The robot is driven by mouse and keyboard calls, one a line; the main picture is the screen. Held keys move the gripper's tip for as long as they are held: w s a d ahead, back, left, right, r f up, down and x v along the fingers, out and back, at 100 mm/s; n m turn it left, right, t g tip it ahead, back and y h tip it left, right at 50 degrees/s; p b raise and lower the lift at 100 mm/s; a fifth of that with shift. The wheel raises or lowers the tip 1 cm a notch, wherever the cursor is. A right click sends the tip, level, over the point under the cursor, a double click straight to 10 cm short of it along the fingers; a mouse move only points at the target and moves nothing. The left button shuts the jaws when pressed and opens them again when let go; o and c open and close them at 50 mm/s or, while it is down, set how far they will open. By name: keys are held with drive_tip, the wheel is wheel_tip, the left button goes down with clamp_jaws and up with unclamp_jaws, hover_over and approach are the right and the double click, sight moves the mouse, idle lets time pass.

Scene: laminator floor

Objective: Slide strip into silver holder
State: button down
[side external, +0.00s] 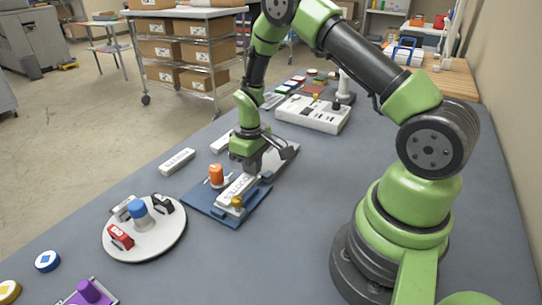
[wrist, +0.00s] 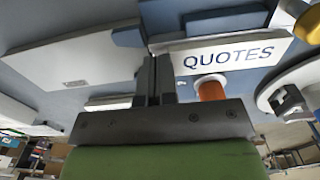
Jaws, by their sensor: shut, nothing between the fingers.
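A white strip lettered QUOTES (wrist: 228,55) lies along a silver holder (wrist: 165,44) on a blue base. In the side external view the strip (side external: 238,186) lies on the blue base (side external: 204,204), between an orange knob (side external: 216,172) and a yellow knob (side external: 237,202). My gripper (side external: 253,168) is shut and empty, low at the far end of the strip. In the wrist view my gripper's fingers (wrist: 154,62) are together beside the strip's end. Whether they touch the strip, and how far it sits in the holder, I cannot tell.
A pale grey plate (side external: 285,154) lies just beyond the base. Loose white strips (side external: 177,161) lie to the left. A round white turntable (side external: 163,240) with small stamps stands in front left. A white box with slots (side external: 312,113) stands behind. The table's front middle is clear.

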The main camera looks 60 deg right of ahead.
drive_tip(key=shift+d, duration=0.55)
wheel_tip(320, 180, up, 12)
idle(1.3)
drive_tip(key=s+a+r+m+t, duration=0.1)
drive_tip(key=s+a+r+t, duration=0.15)
drive_tip(key=r, duration=0.35)
drive_tip(key=s+a+r+m+t, duration=0.1)
drive_tip(key=s+a+r, duration=0.2)
drive_tip(key=r, duration=0.2)
drive_tip(key=s+a+r+m+t+y, duration=0.1)
drive_tip(key=s+a+r+t, duration=0.1)
drive_tip(key=s, duration=0.4)
drive_tip(key=s+a+r+m+t+y, duration=0.1)
drive_tip(key=s+a+r, duration=0.2)
drive_tip(key=s, duration=0.3)
drive_tip(key=shift+a+r+t, duration=0.15)
drive_tip(key=shift+a+t, duration=0.2)
drive_tip(key=shift+a, duration=0.45)
drive_tip(key=shift+s, duration=0.1)
